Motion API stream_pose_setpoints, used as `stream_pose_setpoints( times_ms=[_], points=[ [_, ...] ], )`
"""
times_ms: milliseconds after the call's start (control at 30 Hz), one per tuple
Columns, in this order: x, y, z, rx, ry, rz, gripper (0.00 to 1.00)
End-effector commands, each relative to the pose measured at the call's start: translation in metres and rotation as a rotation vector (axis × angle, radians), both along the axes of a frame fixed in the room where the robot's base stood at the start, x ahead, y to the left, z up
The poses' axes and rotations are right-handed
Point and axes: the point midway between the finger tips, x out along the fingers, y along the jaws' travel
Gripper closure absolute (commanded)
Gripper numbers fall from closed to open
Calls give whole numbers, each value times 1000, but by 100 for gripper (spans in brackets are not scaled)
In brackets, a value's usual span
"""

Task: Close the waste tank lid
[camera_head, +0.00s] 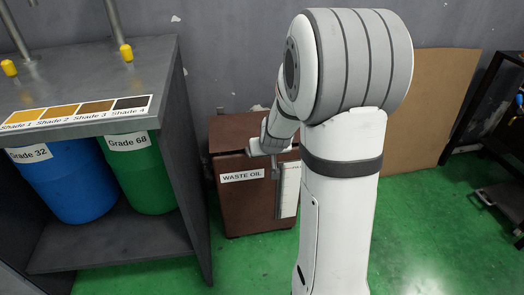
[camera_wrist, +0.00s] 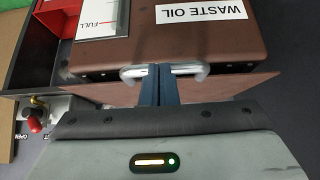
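The brown waste tank (camera_head: 250,205), labelled WASTE OIL, stands on the floor by the wall; its front also shows upside down in the wrist view (camera_wrist: 190,52). A brown panel, seemingly the lid (camera_head: 230,132), shows at its top; in the wrist view the panel (camera_wrist: 235,88) spreads wider than the body. I cannot tell its exact angle. A pale metal handle (camera_wrist: 195,70) runs along the tank's edge. My gripper (camera_wrist: 159,72) has its dark fingers together, side by side, across the middle of the handle, hiding that part.
A grey oil rack (camera_head: 185,130) with blue (camera_head: 65,185) and green (camera_head: 150,175) drums stands left. A cardboard sheet (camera_head: 425,110) leans on the wall at right, near a dark shelf. A level gauge (camera_wrist: 97,20) and a red knob (camera_wrist: 35,125) show in the wrist view.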

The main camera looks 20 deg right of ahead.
Motion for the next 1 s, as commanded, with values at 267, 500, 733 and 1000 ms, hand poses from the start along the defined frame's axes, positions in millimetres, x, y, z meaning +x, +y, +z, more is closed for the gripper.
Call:
stream_pose_setpoints(
  times_ms=[267, 500, 733, 1000],
  points=[
    [0, 0, -20, -14, -59, -1, 100],
    [0, 0, -15, -13, -58, 0, 100],
    [-3, 3, 18, -13, -59, 2, 100],
    [-59, 12, 24, -13, -58, 0, 100]
  ],
)
